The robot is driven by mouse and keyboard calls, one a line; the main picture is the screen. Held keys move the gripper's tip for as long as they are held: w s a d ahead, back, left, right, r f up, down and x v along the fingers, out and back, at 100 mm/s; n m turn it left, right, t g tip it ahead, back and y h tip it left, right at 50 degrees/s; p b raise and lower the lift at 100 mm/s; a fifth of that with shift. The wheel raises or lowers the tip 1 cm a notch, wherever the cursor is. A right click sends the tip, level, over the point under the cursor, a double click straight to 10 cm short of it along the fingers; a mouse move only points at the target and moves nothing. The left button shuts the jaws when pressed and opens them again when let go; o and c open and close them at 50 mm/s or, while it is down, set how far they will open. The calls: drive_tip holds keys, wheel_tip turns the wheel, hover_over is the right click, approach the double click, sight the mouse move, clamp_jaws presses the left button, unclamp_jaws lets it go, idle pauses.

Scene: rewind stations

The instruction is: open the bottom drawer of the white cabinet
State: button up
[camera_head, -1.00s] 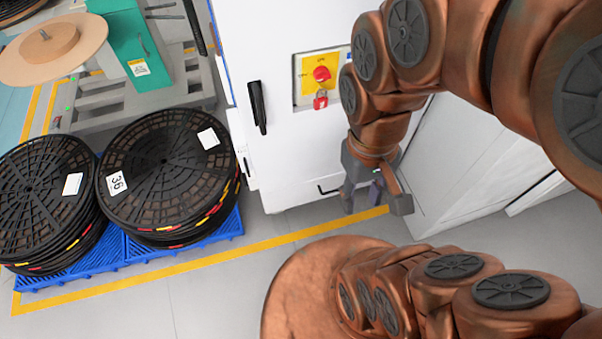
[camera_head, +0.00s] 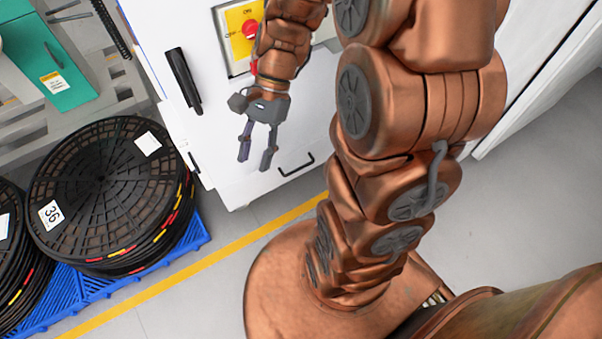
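The white cabinet (camera_head: 205,140) stands at the top middle, with a black door handle and a yellow switch plate on its front. Low on its front is the bottom drawer with a small black bar handle (camera_head: 297,165), close to the floor. The drawer looks flush with the front. My gripper (camera_head: 256,164) is in front of the cabinet, to the left of the bar handle and apart from it in the picture. Its two grey fingers are spread and point down, with nothing between them. Part of the cabinet's right side is hidden behind my arm.
Black reels (camera_head: 105,190) are stacked on a blue pallet (camera_head: 185,235) at the left. A green machine (camera_head: 45,60) stands at the upper left. A yellow floor line (camera_head: 200,262) runs before the cabinet. Grey floor is free at the right.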

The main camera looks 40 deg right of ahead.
drive_tip(key=w+d+f+m+t+y+b, duration=0.1)
drive_tip(key=w+d+f+m+y+b, duration=0.1)
drive_tip(key=w+f+m+b, duration=0.3)
drive_tip(key=w+d+f+m+t+y+b, duration=0.1)
drive_tip(key=w+d+f+m+y+b, duration=0.15)
drive_tip(key=f, duration=0.45)
drive_tip(key=m+t+b, duration=1.4)
drive_tip(key=m+b, duration=0.3)
drive_tip(key=m, duration=1)
approach(301, 167)
drive_tip(key=x, duration=0.2)
drive_tip(key=shift+h, duration=0.25)
drive_tip(key=shift+f+b+x, duration=0.2)
drive_tip(key=shift+b+x, duration=1.2)
drive_tip(key=shift+x, duration=2.7)
clamp_jaws()
